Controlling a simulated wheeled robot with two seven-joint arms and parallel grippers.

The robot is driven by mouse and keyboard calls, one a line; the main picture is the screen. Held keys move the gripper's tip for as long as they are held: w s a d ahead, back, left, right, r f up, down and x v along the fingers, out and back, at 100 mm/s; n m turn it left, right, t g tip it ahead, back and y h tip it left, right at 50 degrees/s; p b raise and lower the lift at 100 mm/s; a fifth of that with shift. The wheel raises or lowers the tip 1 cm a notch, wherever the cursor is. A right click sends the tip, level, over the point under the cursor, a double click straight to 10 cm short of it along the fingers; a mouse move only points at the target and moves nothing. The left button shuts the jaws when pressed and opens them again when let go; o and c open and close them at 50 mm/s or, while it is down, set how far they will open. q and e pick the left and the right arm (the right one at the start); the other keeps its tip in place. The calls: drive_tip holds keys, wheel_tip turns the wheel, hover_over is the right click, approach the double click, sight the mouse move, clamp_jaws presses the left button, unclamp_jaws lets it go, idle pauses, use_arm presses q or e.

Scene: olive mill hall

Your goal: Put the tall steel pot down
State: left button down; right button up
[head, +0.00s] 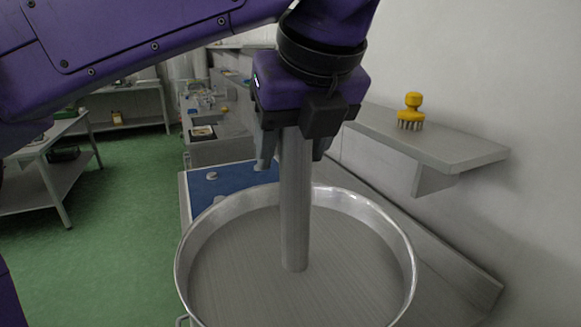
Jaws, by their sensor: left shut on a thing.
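The tall steel pot (405,246) is wide and round, with a shiny rim, and fills the lower middle of the head view. A thick upright steel post (296,215) stands in its middle, on a brushed flat surface below the rim. My left gripper (294,150) comes from above and is shut around the top of this post. The pot looks about level. Its lower part is out of the picture, so I cannot tell whether its base touches anything. My right gripper is not in view.
A counter with a blue mat (228,184) lies behind the pot, with small pale things on it. A wall shelf (440,145) at right holds a yellow brush (411,110). A grey table (30,190) stands at left. Green floor (130,200) is open between.

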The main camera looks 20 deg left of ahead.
use_arm(q)
drive_tip(key=w+a+f+p, duration=0.2)
drive_tip(key=w+a+f, duration=0.3)
drive_tip(key=w+f, duration=0.7)
drive_tip(key=shift+f, duration=0.25)
drive_tip(key=c, duration=0.6)
unclamp_jaws()
drive_tip(key=shift+s+f, duration=0.1)
drive_tip(key=shift+o, duration=1.3)
